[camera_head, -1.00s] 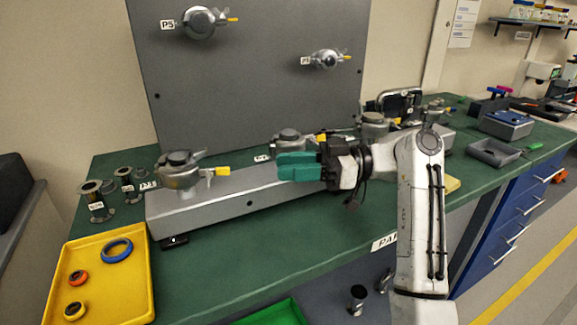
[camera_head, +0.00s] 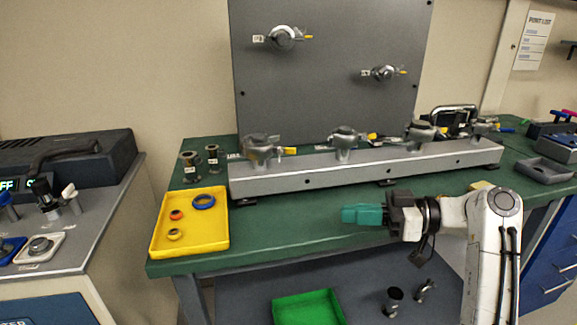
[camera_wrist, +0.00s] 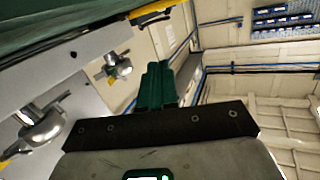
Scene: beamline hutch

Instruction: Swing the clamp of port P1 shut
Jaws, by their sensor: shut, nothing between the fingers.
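A grey rail (camera_head: 330,176) on the green bench carries several clamped ports: a left port (camera_head: 262,150), a second port (camera_head: 343,143), a third port (camera_head: 421,134) and a right port (camera_head: 484,128). Two more stand on the upright grey panel (camera_head: 330,90): an upper port (camera_head: 285,38) and a lower port (camera_head: 384,73). The labels are too small to read, so I cannot tell which is P1 or how its clamp stands. My gripper (camera_head: 346,214), with green fingers, is shut and empty in front of the rail, apart from every port. The fingers also show in the wrist view (camera_wrist: 158,70).
A yellow tray (camera_head: 218,244) with several rings lies at the bench's left end, with loose flanged fittings (camera_head: 190,166) behind it. A green bin (camera_head: 308,308) sits below the bench. A grey machine (camera_head: 70,158) stands on a side bench at left. The bench front is mostly clear.

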